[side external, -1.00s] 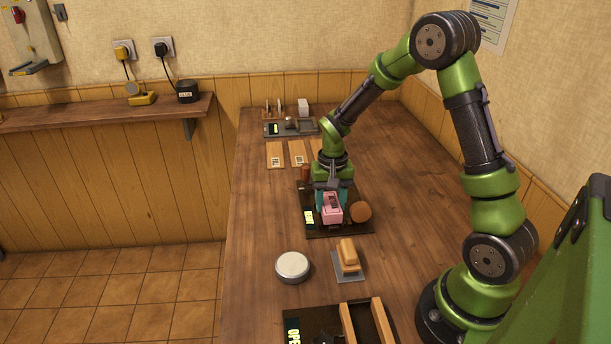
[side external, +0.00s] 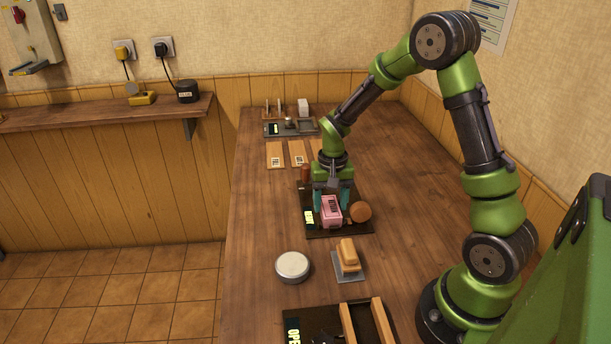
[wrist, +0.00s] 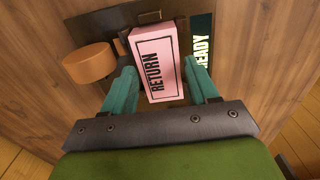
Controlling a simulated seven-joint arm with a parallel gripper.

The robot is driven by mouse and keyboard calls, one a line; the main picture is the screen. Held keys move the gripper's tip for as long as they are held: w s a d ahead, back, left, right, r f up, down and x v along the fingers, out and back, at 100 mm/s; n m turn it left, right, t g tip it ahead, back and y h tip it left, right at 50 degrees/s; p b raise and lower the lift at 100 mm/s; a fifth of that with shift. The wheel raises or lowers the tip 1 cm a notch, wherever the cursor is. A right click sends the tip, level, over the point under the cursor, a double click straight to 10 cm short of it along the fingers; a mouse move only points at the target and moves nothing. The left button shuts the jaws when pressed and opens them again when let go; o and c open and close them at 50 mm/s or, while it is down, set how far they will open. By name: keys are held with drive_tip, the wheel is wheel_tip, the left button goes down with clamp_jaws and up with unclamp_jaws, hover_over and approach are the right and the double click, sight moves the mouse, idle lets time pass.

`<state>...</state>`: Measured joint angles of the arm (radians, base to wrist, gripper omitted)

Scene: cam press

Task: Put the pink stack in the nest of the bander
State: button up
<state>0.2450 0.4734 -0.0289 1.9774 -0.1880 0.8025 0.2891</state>
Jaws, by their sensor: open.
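The pink stack (side external: 331,212), a block labelled RETURN, sits on the dark base of the bander (side external: 352,229). In the wrist view the stack (wrist: 152,72) lies between the two teal fingers of my gripper (wrist: 163,92), with a gap on each side. My gripper (side external: 332,196) is open around the stack and low over the base. The nest is mostly hidden under the stack.
A round grey-white disc (side external: 292,266) and a tan block (side external: 347,252) on a grey plate stand nearer the camera. A fixture with wooden rails (side external: 383,320) and an OPEN display is at the front. Wooden tags (side external: 298,154) and another station (side external: 290,127) lie behind.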

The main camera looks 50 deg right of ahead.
sight(330, 206)
wheel_tip(330, 206, up, 10)
drive_tip(key=s+a+r+n+t+y, duration=0.2)
drive_tip(key=s+a+r+n+t, duration=0.3)
drive_tip(key=s+a+r, duration=0.6)
drive_tip(key=s+a+t, duration=0.2)
drive_tip(key=shift+s+a+r, duration=0.25)
drive_tip(key=shift+s+r, duration=0.05)
